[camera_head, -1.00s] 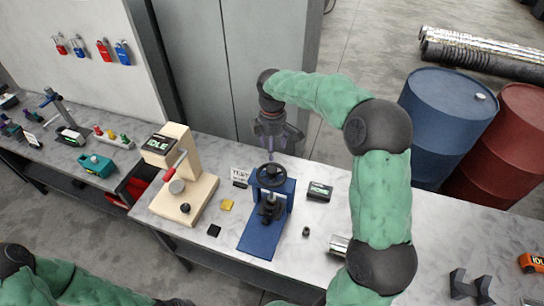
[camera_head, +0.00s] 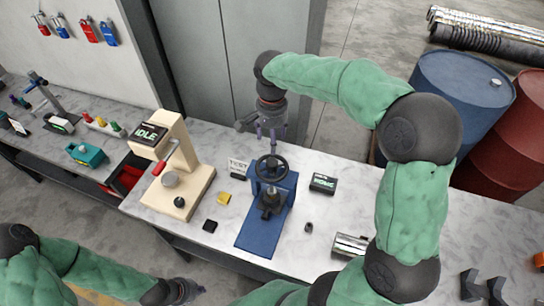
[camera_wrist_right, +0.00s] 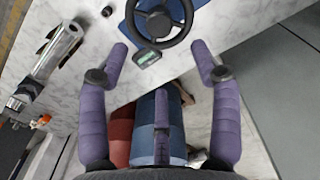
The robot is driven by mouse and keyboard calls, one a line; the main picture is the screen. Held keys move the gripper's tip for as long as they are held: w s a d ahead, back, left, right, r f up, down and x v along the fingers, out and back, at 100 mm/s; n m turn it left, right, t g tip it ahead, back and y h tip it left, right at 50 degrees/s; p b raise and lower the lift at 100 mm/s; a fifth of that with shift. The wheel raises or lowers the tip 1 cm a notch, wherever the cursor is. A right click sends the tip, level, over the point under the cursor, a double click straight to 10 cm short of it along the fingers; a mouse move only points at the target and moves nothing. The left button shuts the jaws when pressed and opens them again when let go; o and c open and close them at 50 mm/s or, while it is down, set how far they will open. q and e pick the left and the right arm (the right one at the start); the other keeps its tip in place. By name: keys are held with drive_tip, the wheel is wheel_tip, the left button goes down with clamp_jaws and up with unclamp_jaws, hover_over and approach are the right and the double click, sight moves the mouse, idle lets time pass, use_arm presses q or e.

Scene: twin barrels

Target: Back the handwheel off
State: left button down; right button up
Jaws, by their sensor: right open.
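The black handwheel (camera_head: 272,167) sits on top of a blue press (camera_head: 266,222) on the marble bench. In the right wrist view the handwheel (camera_wrist_right: 160,20) shows near the top edge, past my fingertips, with its hub and spokes clear. My right gripper (camera_head: 269,138) is above and behind the handwheel in the head view, pointing down. In its wrist view the right gripper (camera_wrist_right: 160,52) has its purple fingers spread wide with nothing between them. My left gripper (camera_head: 184,291) is low at the bottom left, away from the press, its jaws unclear.
A yellow block (camera_head: 224,199) and black square (camera_head: 210,226) lie in front. A metal cylinder (camera_head: 350,245) lies right. Blue and red barrels stand behind.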

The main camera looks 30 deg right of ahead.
sight(272, 162)
drive_tip(key=shift+m, duration=0.8)
wheel_tip(272, 162, down, 11)
drive_tip(key=shift+s+r+b, duration=0.1)
drive_tip(key=shift+b, duration=0.2)
drive_tip(key=c, duration=1.1)
